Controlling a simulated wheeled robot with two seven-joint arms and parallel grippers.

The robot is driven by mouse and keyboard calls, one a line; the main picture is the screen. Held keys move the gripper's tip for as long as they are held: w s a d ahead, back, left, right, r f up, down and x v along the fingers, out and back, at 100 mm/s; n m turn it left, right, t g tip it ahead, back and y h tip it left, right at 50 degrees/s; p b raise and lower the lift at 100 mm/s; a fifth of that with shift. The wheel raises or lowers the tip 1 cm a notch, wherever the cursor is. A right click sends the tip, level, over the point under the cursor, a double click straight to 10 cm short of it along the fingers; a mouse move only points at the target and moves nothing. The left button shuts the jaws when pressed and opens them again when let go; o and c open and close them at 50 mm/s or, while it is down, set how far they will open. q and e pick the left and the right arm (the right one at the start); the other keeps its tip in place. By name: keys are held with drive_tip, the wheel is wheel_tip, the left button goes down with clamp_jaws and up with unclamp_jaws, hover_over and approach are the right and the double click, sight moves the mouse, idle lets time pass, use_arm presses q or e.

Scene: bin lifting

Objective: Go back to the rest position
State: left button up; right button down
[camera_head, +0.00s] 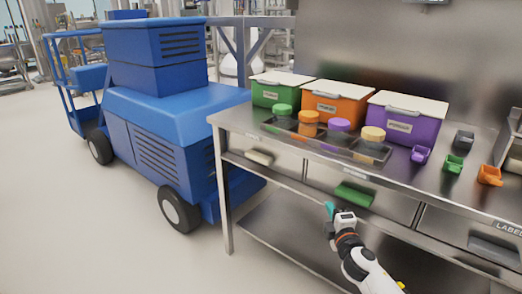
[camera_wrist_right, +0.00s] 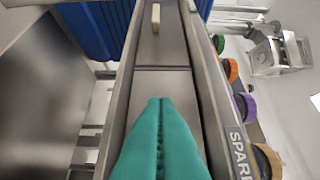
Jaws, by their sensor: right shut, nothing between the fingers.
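My right gripper (camera_head: 330,209) shows in the head view at the front of the steel bench (camera_head: 216,120), beside its lower shelf level. Its teal fingers point up and to the left. In the right wrist view the same gripper (camera_wrist_right: 158,102) is shut, with its fingers pressed together and nothing between them. My left gripper is in neither view.
Green (camera_head: 282,91), orange (camera_head: 334,104) and purple (camera_head: 408,119) lidded bins stand on the bench, with several jars in front. Small scoops (camera_head: 420,155) lie to the right. A blue cart (camera_head: 150,120) stands at left. The floor (camera_head: 70,220) there is clear.

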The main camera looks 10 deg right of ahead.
drive_tip(key=s+a+f+m+g, duration=0.1)
drive_tip(key=s+f+m+g, duration=0.2)
drive_tip(key=f, duration=0.4)
drive_tip(key=s+a+f+m+g, duration=0.1)
drive_tip(key=s+f+m+g, duration=0.1)
drive_tip(key=s+f, duration=0.45)
drive_tip(key=s+a+f+m+g+y, duration=0.1)
drive_tip(key=s+a+f+m+g, duration=0.3)
drive_tip(key=s+f, duration=0.6)
drive_tip(key=s+a+f+m+g, duration=0.3)
drive_tip(key=s+a+f+g, duration=0.1)
drive_tip(key=s+f, duration=0.5)
drive_tip(key=s+a+f+m+g+y, duration=0.1)
drive_tip(key=s+a+f+m+g, duration=0.2)
drive_tip(key=s, duration=0.7)
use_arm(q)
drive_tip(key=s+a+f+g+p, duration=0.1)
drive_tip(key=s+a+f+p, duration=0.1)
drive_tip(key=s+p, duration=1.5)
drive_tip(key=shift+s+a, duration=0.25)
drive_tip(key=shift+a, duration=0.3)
use_arm(e)
drive_tip(key=s+d+f, duration=0.2)
drive_tip(key=s, duration=1.4)
drive_tip(key=shift+s+f+n+g, duration=0.35)
drive_tip(key=shift+s+n+g, duration=0.05)
